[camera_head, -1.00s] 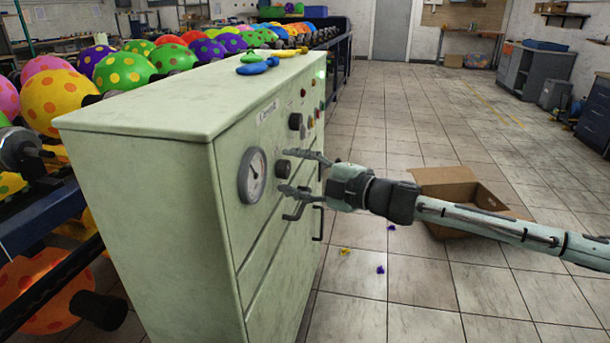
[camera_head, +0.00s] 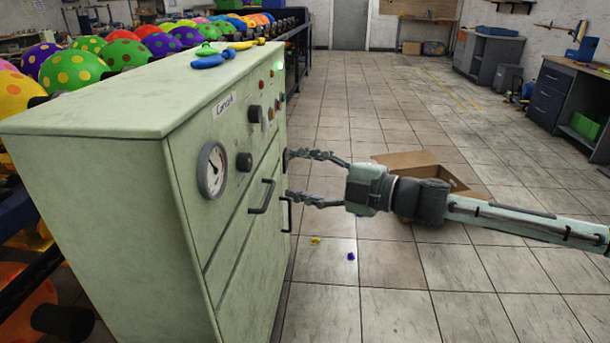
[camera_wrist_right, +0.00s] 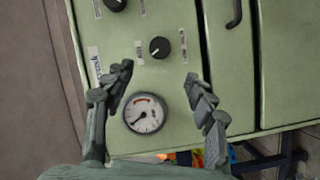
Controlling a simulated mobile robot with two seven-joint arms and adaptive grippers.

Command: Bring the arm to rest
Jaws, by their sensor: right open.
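My right gripper (camera_head: 303,178) is open and empty. In the head view its arm comes in from the right, and its fingers point left, to the right of the pale green control cabinet (camera_head: 110,220). In the right wrist view the open fingers (camera_wrist_right: 158,78) face the cabinet's front panel (camera_wrist_right: 180,75), with a round gauge (camera_wrist_right: 144,113) and a black knob (camera_wrist_right: 159,47) between or just beyond them. In the head view the gauge (camera_head: 212,169) and the knob (camera_head: 244,162) are clear of the fingers. My left gripper is not in view.
An open cardboard box (camera_head: 408,162) stands on the tiled floor behind my right arm. Blue, green and yellow deflated balloons (camera_head: 214,60) lie on the cabinet top. Dotted balloons (camera_head: 75,69) fill racks at the left. Black handles (camera_head: 262,197) protrude from the cabinet front.

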